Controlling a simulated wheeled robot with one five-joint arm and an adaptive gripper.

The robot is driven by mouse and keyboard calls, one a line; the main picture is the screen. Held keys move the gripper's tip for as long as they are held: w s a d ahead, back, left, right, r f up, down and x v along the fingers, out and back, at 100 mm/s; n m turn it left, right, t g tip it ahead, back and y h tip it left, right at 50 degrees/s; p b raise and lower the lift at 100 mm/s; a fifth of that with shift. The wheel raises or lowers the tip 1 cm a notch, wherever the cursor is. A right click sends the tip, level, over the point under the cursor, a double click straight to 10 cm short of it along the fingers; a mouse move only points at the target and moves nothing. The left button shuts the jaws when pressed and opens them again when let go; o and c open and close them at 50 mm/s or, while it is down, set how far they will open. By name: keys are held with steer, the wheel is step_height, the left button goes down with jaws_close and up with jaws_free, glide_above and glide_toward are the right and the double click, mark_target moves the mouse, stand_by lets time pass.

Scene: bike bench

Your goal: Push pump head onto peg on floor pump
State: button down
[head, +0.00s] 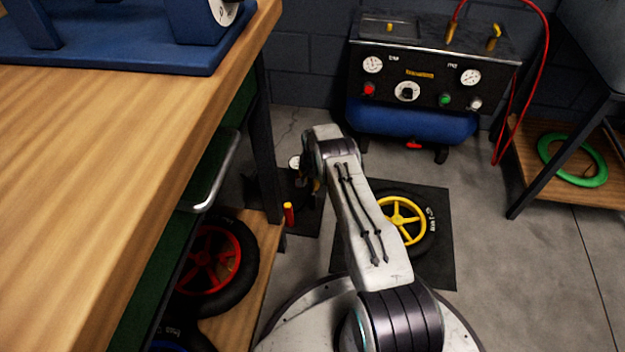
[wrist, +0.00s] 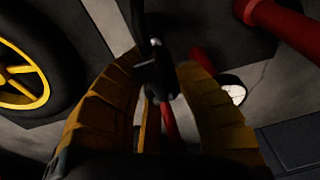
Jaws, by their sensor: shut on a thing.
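In the wrist view, my gripper (wrist: 160,85) has its two yellow fingers closed around a small dark piece, which looks like the pump head (wrist: 152,72). A black hose runs up from it. A red part shows behind it, between the fingers. A thick red cylinder (wrist: 285,25) lies across the upper right, apart from the fingers. A white round gauge (wrist: 232,91) is just right of the right finger. In the head view, the gauge (head: 295,162) and a short red post with an orange top (head: 289,214) are left of my arm. My arm mostly hides the gripper; I cannot make out the peg.
A yellow-rimmed wheel (head: 404,219) lies on a dark mat (head: 437,262) right of my arm. The wooden bench (head: 110,130) and its leg stand close on the left. A compressor (head: 420,85) stands behind. Bare floor (head: 520,265) is on the right.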

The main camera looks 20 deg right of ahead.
steer(key=shift+f, duration=1.15)
steer(key=c, duration=1)
jaws_free()
steer(key=shift+o, duration=0.2)
steer(key=shift+r, duration=0.1)
step_height(320, 180, up, 12)
steer(key=s, duration=0.1)
steer(key=shift+s+a+f, duration=0.2)
steer(key=shift+s, duration=0.2)
